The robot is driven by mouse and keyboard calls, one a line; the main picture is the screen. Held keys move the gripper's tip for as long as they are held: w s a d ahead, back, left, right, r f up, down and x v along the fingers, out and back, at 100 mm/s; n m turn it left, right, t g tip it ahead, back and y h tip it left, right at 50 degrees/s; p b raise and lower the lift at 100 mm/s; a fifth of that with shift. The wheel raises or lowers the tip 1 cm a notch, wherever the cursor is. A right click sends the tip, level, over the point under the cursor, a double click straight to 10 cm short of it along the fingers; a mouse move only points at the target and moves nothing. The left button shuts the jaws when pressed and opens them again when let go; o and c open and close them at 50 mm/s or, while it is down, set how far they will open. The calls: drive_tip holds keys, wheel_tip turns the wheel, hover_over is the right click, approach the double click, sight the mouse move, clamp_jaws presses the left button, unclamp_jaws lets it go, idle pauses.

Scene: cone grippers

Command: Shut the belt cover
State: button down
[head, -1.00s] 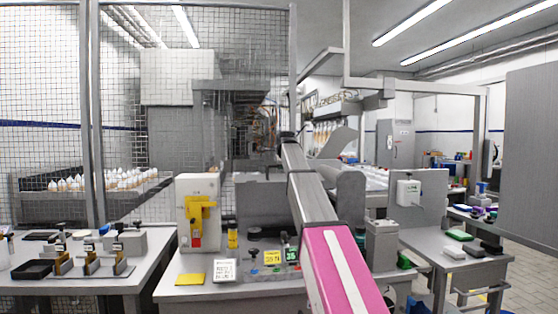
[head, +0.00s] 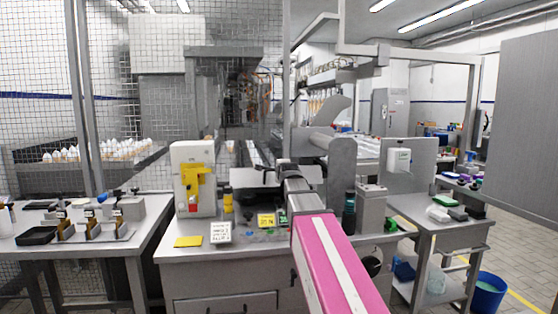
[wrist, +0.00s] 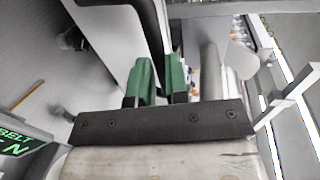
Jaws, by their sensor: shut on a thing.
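The belt cover (head: 248,179) is a grey panel at the middle of the machine bench in the head view. It lies at a low slant, with my arm in front of its right part. In the wrist view it is the pale grey panel (wrist: 108,32), with a dark bar handle (wrist: 150,22) along it. My gripper (wrist: 160,85) has green fingers on either side of the handle and is shut on it. The fingertips are hidden behind my arm in the head view. Whether the cover's edge touches the machine cannot be told.
A white and yellow device (head: 194,180) stands left of the cover. A yellow card (head: 188,241) and a white sign (head: 221,233) are on the bench front. A grey upright plate (head: 342,165) rises to the right. A lit green display (wrist: 20,146) shows in the wrist view.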

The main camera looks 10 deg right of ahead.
wheel_tip(320, 180, down, 10)
drive_tip(key=s, duration=0.3)
drive_tip(key=shift+f, duration=0.25)
drive_tip(key=c, duration=1.1)
unclamp_jaws()
drive_tip(key=s, duration=0.3)
drive_tip(key=s+r, duration=0.1)
drive_tip(key=s, duration=0.3)
drive_tip(key=s+r, duration=0.1)
drive_tip(key=s, duration=0.2)
drive_tip(key=shift+s, duration=0.25)
